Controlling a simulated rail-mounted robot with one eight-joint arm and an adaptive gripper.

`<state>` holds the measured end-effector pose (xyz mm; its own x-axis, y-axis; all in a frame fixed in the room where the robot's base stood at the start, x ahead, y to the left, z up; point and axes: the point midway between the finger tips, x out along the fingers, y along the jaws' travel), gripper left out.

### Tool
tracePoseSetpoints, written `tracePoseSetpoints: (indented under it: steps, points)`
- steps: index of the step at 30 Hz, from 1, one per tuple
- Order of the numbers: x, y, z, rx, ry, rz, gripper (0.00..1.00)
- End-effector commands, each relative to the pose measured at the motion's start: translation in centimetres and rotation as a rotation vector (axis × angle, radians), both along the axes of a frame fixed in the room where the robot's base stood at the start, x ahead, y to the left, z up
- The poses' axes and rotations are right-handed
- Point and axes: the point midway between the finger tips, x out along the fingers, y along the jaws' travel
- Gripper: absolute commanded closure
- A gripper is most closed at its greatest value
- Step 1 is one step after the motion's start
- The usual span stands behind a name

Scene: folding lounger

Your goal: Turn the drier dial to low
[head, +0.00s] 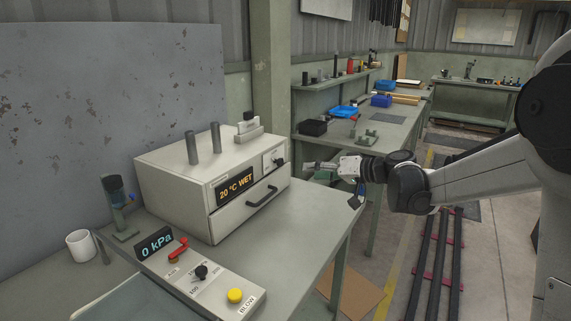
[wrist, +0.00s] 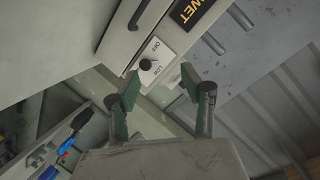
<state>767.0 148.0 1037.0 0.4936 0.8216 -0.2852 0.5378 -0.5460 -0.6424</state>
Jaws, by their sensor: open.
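The drier (head: 195,165) is a pale box on the bench, with a display (head: 235,189) reading "20 °C WET". Its black dial (head: 277,161) sits on a white plate at the right end of the front face. In the wrist view the dial (wrist: 146,64) shows ahead of the fingers, with OFF and LOW printed beside it. I cannot tell exactly which mark its pointer meets. My gripper (head: 312,167) is open and empty, just right of the dial in the head view. Its green fingertips (wrist: 159,84) stand apart, not visibly touching the dial.
A drawer handle (head: 262,197) sticks out below the dial. A control panel (head: 200,282) with a red lever, black knob and yellow button lies in front. A white mug (head: 81,246) stands at the left. The bench right of the panel is clear.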

Motion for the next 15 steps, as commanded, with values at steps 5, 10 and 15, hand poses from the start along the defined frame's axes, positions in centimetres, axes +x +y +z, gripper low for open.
tracePoseSetpoints:
  steps: [5, 10, 15]
  points:
    - [4.1, 0.0, -1.8, 0.104, -0.073, 0.029, 0.57]
    - [6.7, -0.3, -3.2, 0.185, -0.135, 0.044, 0.57]
    - [7.8, -0.6, -3.9, 0.227, -0.168, 0.051, 0.57]
